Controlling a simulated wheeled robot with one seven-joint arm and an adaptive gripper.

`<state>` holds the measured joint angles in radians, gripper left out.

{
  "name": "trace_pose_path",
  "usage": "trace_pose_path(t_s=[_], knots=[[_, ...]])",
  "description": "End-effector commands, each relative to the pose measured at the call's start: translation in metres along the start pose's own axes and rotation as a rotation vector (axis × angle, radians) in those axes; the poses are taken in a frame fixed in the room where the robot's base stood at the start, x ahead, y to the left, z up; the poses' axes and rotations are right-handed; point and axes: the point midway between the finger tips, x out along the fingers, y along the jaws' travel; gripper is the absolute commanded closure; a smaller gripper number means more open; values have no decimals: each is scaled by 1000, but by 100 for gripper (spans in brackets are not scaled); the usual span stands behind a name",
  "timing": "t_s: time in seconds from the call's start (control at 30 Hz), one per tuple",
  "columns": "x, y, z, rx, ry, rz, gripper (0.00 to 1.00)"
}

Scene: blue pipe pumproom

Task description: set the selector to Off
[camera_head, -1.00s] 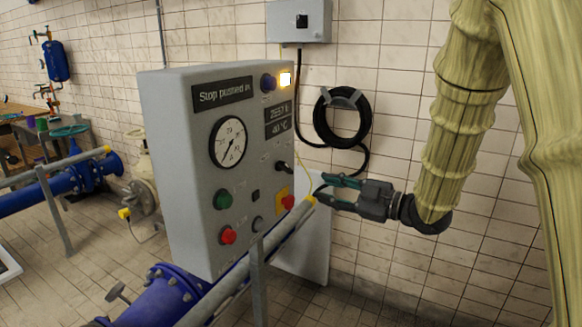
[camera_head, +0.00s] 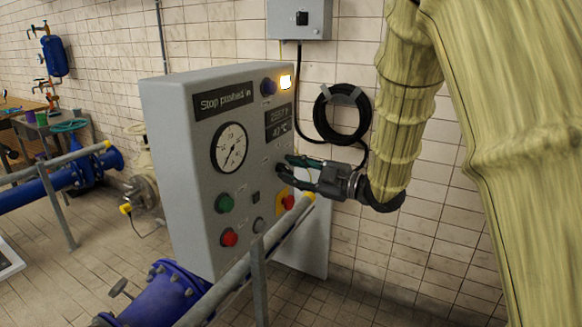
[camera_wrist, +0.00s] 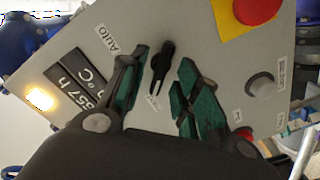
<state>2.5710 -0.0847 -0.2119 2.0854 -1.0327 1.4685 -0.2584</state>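The selector is a black lever knob (camera_wrist: 161,65) on the front of the grey control cabinet (camera_head: 165,150). In the wrist view it stands between my two green-padded fingers, with gaps on both sides. Its long axis runs from upper right to lower left. An AUTO label (camera_wrist: 107,38) lies up and left of it; a small label (camera_wrist: 153,103) near its lower end is too blurred to read. My gripper (camera_head: 284,165) is open at the right part of the cabinet front. In the head view its fingers largely hide the selector.
Near the selector are a red emergency stop (camera_wrist: 256,10) on yellow and a grey button (camera_wrist: 260,86). The panel also has a green button (camera_head: 224,203), a red button (camera_head: 229,237) and a lit lamp (camera_head: 286,82). A grey rail (camera_head: 240,268) crosses in front, below my gripper.

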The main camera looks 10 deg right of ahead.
Motion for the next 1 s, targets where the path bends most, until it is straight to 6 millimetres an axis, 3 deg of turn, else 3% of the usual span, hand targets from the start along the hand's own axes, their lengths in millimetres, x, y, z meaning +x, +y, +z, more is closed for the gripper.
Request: trace_pose_path(t_s=[0.43,0.47,0.63,1.0], knots=[[10,0,0,1,1,1,68],[10,0,0,1,1,1,70],[10,0,0,1,0,1,100],[10,1,-1,36,1,2,100]])
